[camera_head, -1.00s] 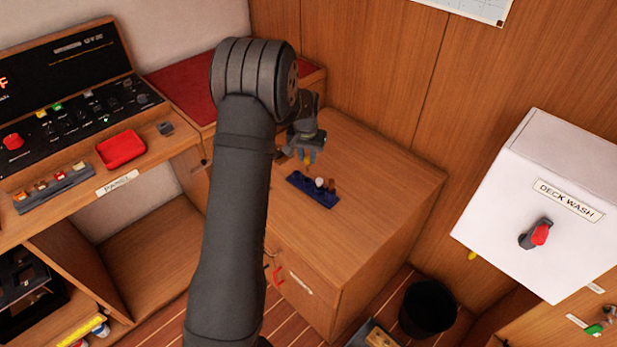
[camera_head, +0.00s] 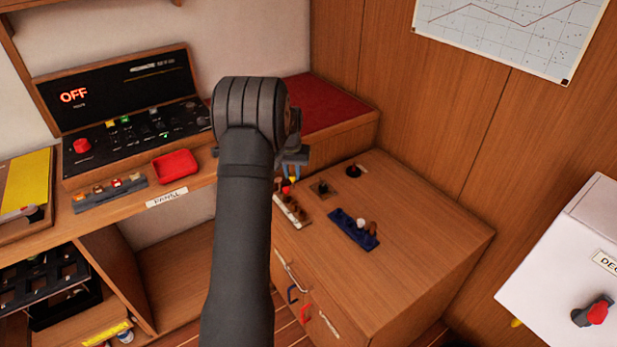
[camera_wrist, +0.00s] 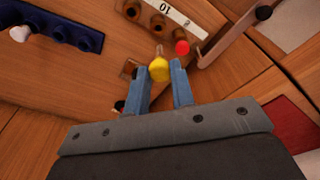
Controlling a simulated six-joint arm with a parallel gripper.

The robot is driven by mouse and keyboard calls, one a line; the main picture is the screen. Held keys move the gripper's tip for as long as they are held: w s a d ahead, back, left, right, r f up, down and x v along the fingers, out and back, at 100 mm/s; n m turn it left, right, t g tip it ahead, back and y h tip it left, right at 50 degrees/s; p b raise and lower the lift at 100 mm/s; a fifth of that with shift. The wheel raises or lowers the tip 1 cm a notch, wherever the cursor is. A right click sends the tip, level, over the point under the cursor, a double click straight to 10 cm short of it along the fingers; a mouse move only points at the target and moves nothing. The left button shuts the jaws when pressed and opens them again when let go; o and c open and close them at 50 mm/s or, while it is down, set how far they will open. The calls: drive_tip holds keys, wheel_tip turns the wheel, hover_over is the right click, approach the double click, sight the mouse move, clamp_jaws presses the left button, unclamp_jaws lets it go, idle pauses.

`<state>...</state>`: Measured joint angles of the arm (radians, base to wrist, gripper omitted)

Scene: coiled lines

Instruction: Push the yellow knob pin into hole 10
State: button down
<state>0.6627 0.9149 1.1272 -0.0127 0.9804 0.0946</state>
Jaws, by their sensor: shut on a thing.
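The yellow knob pin (camera_wrist: 159,70) is held between the two blue fingers of my gripper (camera_wrist: 161,84) in the wrist view, with a thin pale shank pointing away from the jaws. My gripper (camera_head: 293,162) is shut on it in the head view, where the yellow knob (camera_head: 293,180) shows small below the fingers. A strip with a white label reading 10 (camera_wrist: 167,6) and several round brown pieces or holes lies just beyond the pin. The same strip (camera_head: 291,209) seems to show below the gripper in the head view. I cannot tell whether the shank touches a hole.
A red knob (camera_wrist: 182,47) stands close to the right finger. A blue rack (camera_head: 345,232) with a white knob and brown knobs lies to the right on the cabinet top. A small dark square fitting (camera_head: 322,189) and a dark knob (camera_head: 354,171) stand behind it.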

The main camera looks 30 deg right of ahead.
sight(293, 180)
drive_tip(key=shift+f, duration=2.95)
drive_tip(key=shift+f, duration=0.2)
drive_tip(key=shift+f, duration=1.7)
drive_tip(key=c, duration=0.8)
unclamp_jaws()
drive_tip(key=shift+c, duration=0.2)
drive_tip(key=shift+r, duration=2.5)
